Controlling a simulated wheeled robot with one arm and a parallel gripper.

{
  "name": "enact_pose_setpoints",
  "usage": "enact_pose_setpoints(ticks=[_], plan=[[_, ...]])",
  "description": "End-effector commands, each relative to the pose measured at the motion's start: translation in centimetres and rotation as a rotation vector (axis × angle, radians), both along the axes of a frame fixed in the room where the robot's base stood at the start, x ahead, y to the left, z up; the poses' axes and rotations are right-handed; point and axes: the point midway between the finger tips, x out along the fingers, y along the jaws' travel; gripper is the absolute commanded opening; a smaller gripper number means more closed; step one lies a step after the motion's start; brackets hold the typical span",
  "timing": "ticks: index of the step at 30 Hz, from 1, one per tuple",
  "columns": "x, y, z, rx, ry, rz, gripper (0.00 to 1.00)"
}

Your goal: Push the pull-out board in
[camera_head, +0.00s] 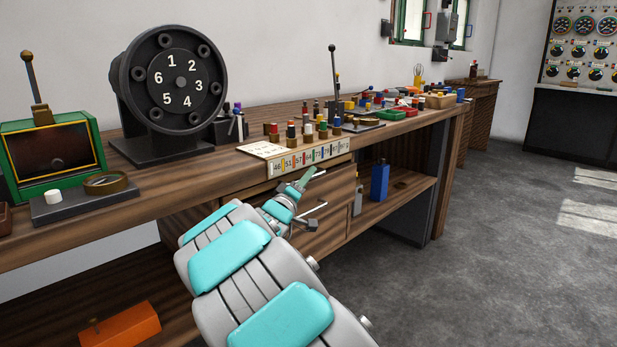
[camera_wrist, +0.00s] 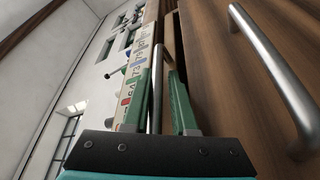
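The pull-out board (camera_wrist: 169,38) looks like the narrow wooden edge above the drawer in the wrist view. How far it stands out is unclear. A thin metal bar handle (camera_wrist: 157,88) runs in front of it. It also shows in the head view (camera_head: 318,175), just under the numbered strip. My gripper (camera_wrist: 161,72) has its two green fingers on either side of this bar, with gaps visible, so it looks open around it. In the head view my gripper (camera_head: 304,181) is at the bench front; my arm hides part of the board area.
A drawer (camera_head: 330,218) with a bar handle (camera_wrist: 275,75) lies just below. The numbered strip (camera_head: 308,160) and several pegs sit above, on the workbench (camera_head: 210,170). A blue bottle (camera_head: 379,181) stands on the open shelf to the right. Floor (camera_head: 480,240) is clear at right.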

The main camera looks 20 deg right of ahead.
Motion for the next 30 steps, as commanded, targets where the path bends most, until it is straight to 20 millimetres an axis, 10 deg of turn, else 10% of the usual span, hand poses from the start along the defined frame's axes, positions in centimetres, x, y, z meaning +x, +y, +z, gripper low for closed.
enact_pose_setpoints(ticks=[14,30], plan=[[-0.1,0.3,-0.1,0.001,0.001,0.002,0.45],[-4.2,5.2,-1.3,0.000,-0.002,0.001,0.45]])
